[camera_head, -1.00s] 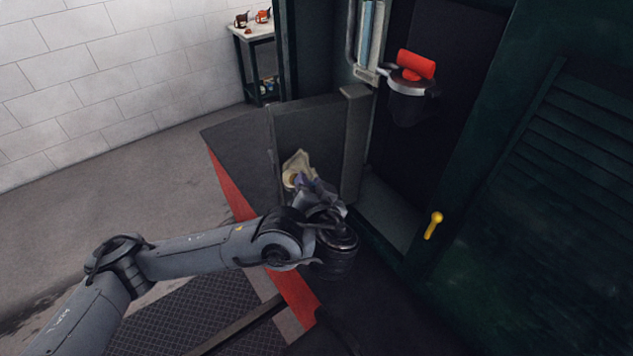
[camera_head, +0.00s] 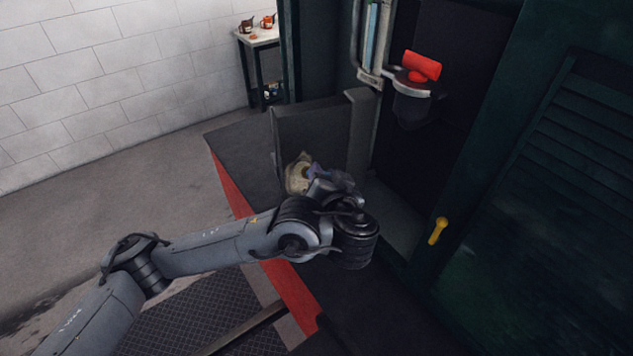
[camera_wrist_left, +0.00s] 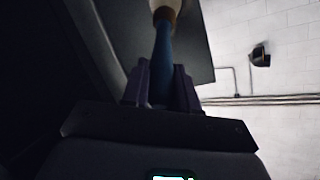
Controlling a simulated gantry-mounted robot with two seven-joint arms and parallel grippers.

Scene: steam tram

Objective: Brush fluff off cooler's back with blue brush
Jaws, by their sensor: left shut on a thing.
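My left gripper (camera_head: 318,176) is shut on the blue brush, seen in the head view beside a dark grey upright panel (camera_head: 315,128). The brush's cream bristle head (camera_head: 297,176) sticks out to the left of the fingers. In the left wrist view, the blue handle (camera_wrist_left: 162,52) stands between the purple fingers (camera_wrist_left: 160,88), with a tan collar and pale bristles at the top edge. The panel also shows there, behind the brush (camera_wrist_left: 196,42). I cannot tell whether the bristles touch it, or whether it is the cooler's back. No fluff can be made out. My right gripper is out of view.
A red cylinder (camera_head: 422,66) rests on a round metal-rimmed holder (camera_head: 418,92) at the doorway. A yellow handle (camera_head: 438,231) sticks out of the dark green wall on the right. A small table (camera_head: 262,38) with pots stands at the back. Open floor lies left of the red edge (camera_head: 232,188).

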